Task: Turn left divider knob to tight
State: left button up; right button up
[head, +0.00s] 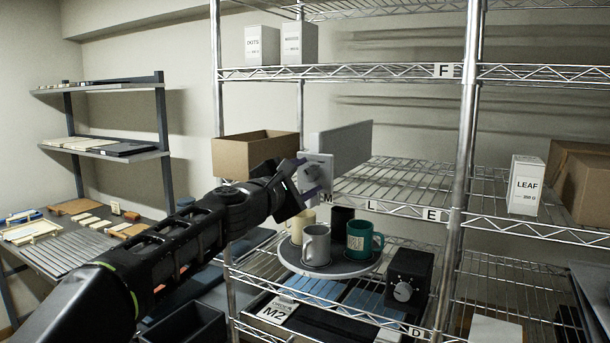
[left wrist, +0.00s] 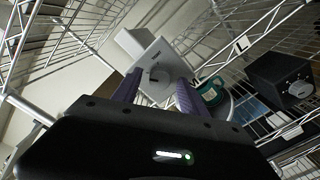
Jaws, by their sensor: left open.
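The left divider is a grey upright panel (head: 345,146) on the middle shelf, with a pale front plate that carries a round grey knob (left wrist: 158,75). In the head view the knob is partly hidden behind my gripper. My left gripper (head: 306,184) is in front of the plate, its purple fingers apart to either side of the knob. In the left wrist view the same gripper (left wrist: 155,90) has its fingers open, with the knob between and beyond them. I cannot tell whether the fingers touch it. My right gripper is not in view.
Below the gripper, a round tray (head: 350,270) holds several mugs, including a grey mug (head: 316,246) and a teal mug (head: 362,240). A black box with a dial (head: 408,280) stands to its right. An open cardboard box (head: 240,158) is left of the divider. Metal posts (head: 463,150) flank the shelf.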

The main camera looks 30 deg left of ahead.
pick_arm(q)
jog(key=shift+w, duration=0.1)
jog(key=shift+c, duration=0.5)
grip_shut()
